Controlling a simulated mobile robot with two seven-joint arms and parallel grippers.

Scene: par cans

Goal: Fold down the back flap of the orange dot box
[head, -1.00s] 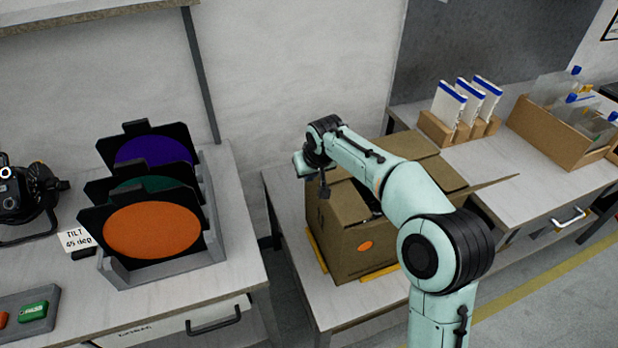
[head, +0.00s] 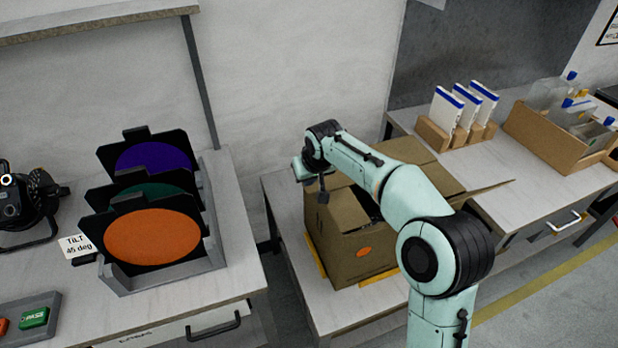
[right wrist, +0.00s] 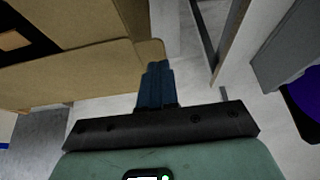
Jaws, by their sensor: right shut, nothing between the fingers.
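The brown cardboard box with the orange dot (head: 340,250) stands on the middle table; the dot (head: 364,252) is on its front face. A flap (head: 488,190) sticks outward on its right. A cardboard panel (head: 408,152) shows at the back behind my arm; I cannot tell its angle. My right arm crosses over the box and hides much of its top. My right gripper (head: 323,197) points down at the box's upper left, shut and empty. In the right wrist view its closed fingers (right wrist: 155,85) are beside a cardboard edge (right wrist: 85,75); contact is unclear. My left gripper is out of view.
A grey rack (head: 170,275) with purple, green and orange discs stands on the left table. A gap separates that table from the box's table. White packs in a wooden holder (head: 432,134) and an open carton (head: 545,145) stand at the back right.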

